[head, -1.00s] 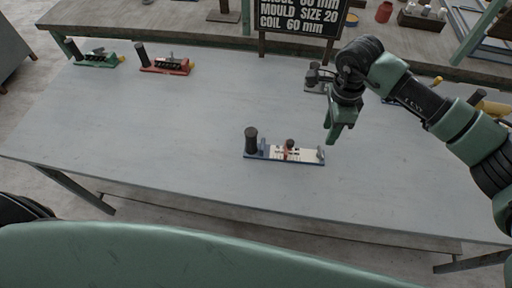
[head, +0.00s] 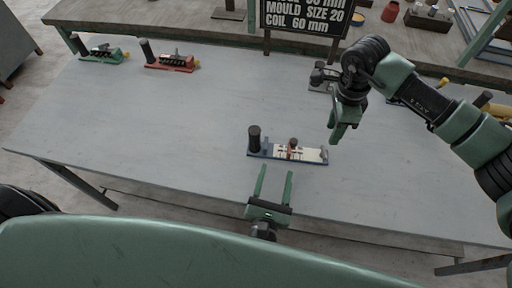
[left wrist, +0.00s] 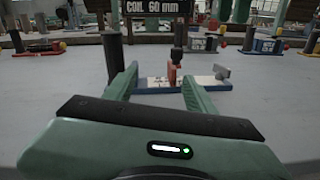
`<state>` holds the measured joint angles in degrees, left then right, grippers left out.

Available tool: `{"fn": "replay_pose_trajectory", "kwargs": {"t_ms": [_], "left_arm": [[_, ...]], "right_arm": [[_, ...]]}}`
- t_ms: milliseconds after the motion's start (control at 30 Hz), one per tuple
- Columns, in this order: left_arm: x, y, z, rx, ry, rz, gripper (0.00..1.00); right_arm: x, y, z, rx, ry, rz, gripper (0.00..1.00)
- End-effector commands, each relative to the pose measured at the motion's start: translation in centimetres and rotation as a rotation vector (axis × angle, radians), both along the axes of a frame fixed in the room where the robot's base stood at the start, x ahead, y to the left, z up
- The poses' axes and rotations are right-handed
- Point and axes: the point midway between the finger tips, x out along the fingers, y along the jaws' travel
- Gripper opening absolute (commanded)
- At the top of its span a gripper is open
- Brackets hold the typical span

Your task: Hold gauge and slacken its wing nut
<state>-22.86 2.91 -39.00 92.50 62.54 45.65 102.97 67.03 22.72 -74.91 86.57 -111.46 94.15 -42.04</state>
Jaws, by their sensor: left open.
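The gauge (head: 312,155) lies on the grey table, with a blue base, a pale scale plate and a dark upright handle (head: 254,138) at its left end. A red slider with a dark knob (head: 292,145) stands near its middle; a small grey piece (left wrist: 221,72) is at its right end. I cannot tell which is the wing nut. My left gripper (head: 276,172) is open and empty, just in front of the gauge; the left wrist view shows the gauge (left wrist: 160,84) ahead between and beyond the fingers. My right gripper (head: 339,136) hangs above and behind the gauge's right end, its opening unclear.
A green gauge-like tool (head: 100,54) and a red one (head: 172,63) lie at the table's back left. A dark sign (head: 306,18) stands at the back. Other items lie at the back right, partly behind my right arm.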

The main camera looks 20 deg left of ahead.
Motion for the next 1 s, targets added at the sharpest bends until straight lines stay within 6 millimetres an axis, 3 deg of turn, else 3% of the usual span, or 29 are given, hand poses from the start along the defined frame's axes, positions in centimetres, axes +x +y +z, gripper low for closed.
{"fn": "replay_pose_trajectory", "kwargs": {"t_ms": [100,300,800,1000], "left_arm": [[3.3,3.4,1.5,-0.075,-0.037,0.155,0.56],[5.5,6.6,2.5,-0.149,-0.059,0.298,0.56],[11.6,9.2,2.6,-0.154,-0.062,0.314,0.56],[12.9,9.7,2.5,-0.155,-0.060,0.314,0.56]], "right_arm": [[0.0,0.0,0.0,0.000,0.000,0.000,0.36],[0.0,0.0,0.0,0.000,0.000,0.000,0.36],[0.0,0.0,0.0,0.000,0.000,0.000,0.36],[0.0,0.0,0.0,0.000,0.000,0.000,0.36]]}}
